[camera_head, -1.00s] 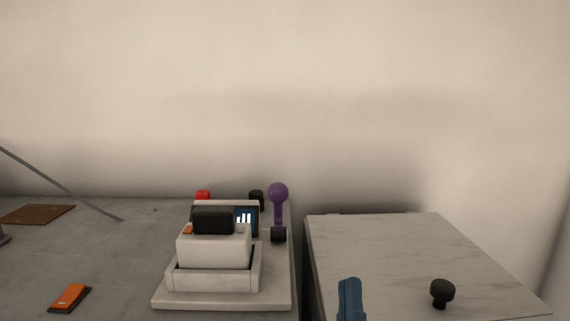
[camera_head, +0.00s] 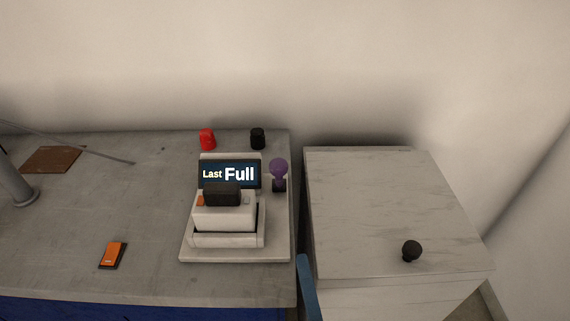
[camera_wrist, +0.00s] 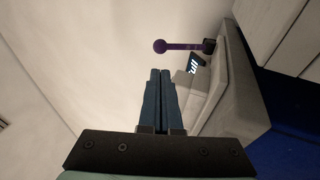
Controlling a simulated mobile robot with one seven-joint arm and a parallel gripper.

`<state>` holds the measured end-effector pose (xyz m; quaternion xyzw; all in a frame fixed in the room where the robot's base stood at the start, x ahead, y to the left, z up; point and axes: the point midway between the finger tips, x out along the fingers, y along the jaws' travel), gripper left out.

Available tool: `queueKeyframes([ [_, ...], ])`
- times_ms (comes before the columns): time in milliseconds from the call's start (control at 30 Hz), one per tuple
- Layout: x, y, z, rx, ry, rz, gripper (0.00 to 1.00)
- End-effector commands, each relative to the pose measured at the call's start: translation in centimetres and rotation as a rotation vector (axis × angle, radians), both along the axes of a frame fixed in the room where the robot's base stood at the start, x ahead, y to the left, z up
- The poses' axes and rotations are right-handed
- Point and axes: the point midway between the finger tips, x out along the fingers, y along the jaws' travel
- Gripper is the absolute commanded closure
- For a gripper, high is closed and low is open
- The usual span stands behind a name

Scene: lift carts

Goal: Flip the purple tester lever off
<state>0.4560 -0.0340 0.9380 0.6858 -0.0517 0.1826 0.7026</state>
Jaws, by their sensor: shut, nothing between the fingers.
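The purple tester lever (camera_head: 278,168) stands on the right side of the tester (camera_head: 186,256), its round knob up above a dark pivot. In the wrist view the lever (camera_wrist: 180,46) sticks out sideways from its black pivot, beyond the fingertips and a little right of them. The tester screen (camera_head: 229,174) reads "Last Full". A white block with a black top (camera_head: 222,212) sits in the tester's front cradle. My gripper (camera_wrist: 159,72) is shut and empty, with its blue fingers together and apart from the lever. In the head view only a blue part of it shows at the bottom edge.
A red knob (camera_head: 207,139) and a black knob (camera_head: 257,138) stand behind the tester. A marble-topped cabinet with a black knob (camera_head: 411,250) stands to the right, across a narrow gap. An orange-and-black piece (camera_head: 113,255) and a brown board (camera_head: 54,160) lie on the grey bench (camera_head: 150,200).

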Motion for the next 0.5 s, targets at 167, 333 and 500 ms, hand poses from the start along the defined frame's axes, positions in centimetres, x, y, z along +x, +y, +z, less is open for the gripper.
queueKeyframes([
  [167,-0.24,0.12,-0.12,-0.011,0.008,0.004,1.0],
  [333,-0.22,0.12,-0.14,-0.01,0.007,0.003,1.0],
  [500,0.11,0.18,0.06,-0.009,0.006,0.003,1.0],
])
